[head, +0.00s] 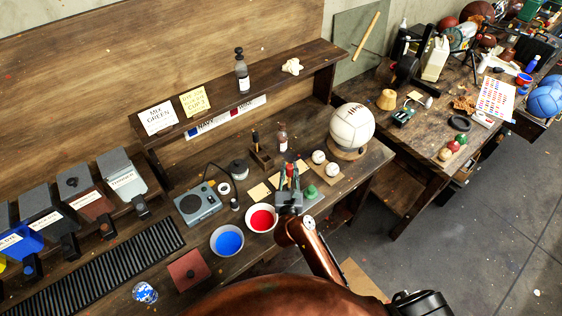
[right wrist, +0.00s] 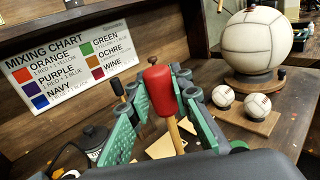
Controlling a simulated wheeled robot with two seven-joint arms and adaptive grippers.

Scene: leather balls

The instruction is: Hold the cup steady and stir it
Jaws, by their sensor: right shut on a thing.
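A white cup with red paint (head: 262,217) stands on the bench, and a white cup with blue paint (head: 228,241) stands beside it at the lower left. My right gripper (head: 289,184) is just right of the red paint cup. It is shut on a red-topped wooden stirring stick (right wrist: 158,90), whose red end stands up between the green-padded fingers in the right wrist view. The stick's lower end is hidden, so I cannot tell whether it touches anything. My left gripper is not in view.
Lidded bins (head: 122,172) line the left side, beside a black ribbed mat (head: 100,268). A grey scale (head: 194,204) stands behind the cups. A white ball (head: 352,127) and two small baseballs (head: 325,163) sit to the right. A note (head: 158,118) reads "MIX GREEN".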

